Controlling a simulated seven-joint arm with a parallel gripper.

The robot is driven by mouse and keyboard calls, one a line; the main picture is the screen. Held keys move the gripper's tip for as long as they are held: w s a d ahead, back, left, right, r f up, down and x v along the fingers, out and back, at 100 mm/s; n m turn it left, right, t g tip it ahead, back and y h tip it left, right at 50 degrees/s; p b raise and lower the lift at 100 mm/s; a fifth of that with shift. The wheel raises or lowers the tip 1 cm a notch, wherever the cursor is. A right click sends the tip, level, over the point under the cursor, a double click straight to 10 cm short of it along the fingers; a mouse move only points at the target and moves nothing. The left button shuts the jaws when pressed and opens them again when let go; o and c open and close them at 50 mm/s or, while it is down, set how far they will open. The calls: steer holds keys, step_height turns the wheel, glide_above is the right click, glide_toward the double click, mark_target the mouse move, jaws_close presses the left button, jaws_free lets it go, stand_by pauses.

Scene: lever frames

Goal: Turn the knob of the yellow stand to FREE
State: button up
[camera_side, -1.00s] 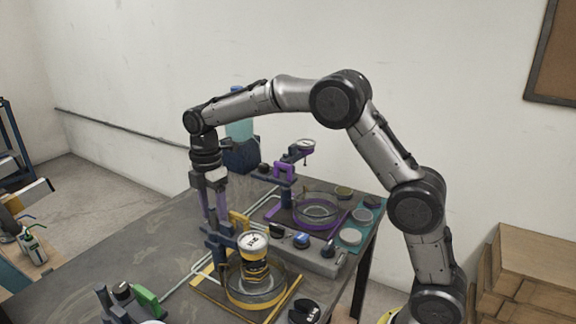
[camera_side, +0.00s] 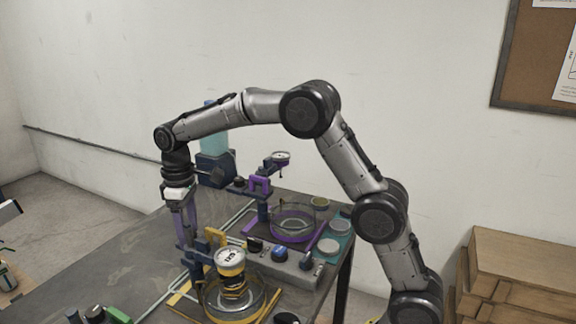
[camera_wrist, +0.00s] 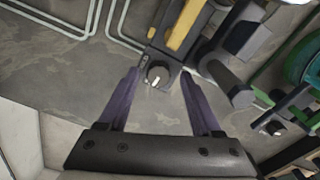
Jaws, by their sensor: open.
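The yellow stand has a dark blue column, a yellow bracket (camera_side: 215,237) and a yellow-rimmed dish in the side view. A yellow and black can with a white top (camera_side: 231,257) sits at the dish. In the wrist view the stand's dark round knob (camera_wrist: 157,75), with a white pointer mark, lies between my fingertips near the stand's yellow bar (camera_wrist: 187,25). My gripper (camera_wrist: 160,73) is open, its purple-grey fingers on either side of the knob. Contact cannot be told. In the side view my gripper (camera_side: 186,240) points down beside the column, and the knob is hidden. No FREE label is readable.
A purple stand (camera_side: 262,186) with a purple-rimmed dish is behind. A grey box with a blue knob (camera_side: 279,254) is right of the yellow stand. A green stand's knob (camera_wrist: 275,128) shows at right in the wrist view. Pale tubing runs on the table.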

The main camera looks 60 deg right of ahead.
steer(key=shift+m, duration=1.1)
step_height(320, 180, up, 18)
steer(key=s, duration=0.2)
steer(key=s+d+r+t, duration=0.1)
steer(key=s+r, duration=0.1)
steer(key=s, duration=0.3)
steer(key=s+r+t, duration=0.1)
steer(key=s+r, duration=0.2)
steer(key=s, duration=0.1)
steer(key=s+f+m+t, duration=0.1)
steer(key=s+f+t, duration=0.1)
steer(key=s, duration=1.1)
steer(key=shift+d+f, duration=0.35)
steer(key=shift+f, duration=0.3)
steer(key=shift+s+r, duration=0.1)
steer(key=shift+s, duration=0.05)
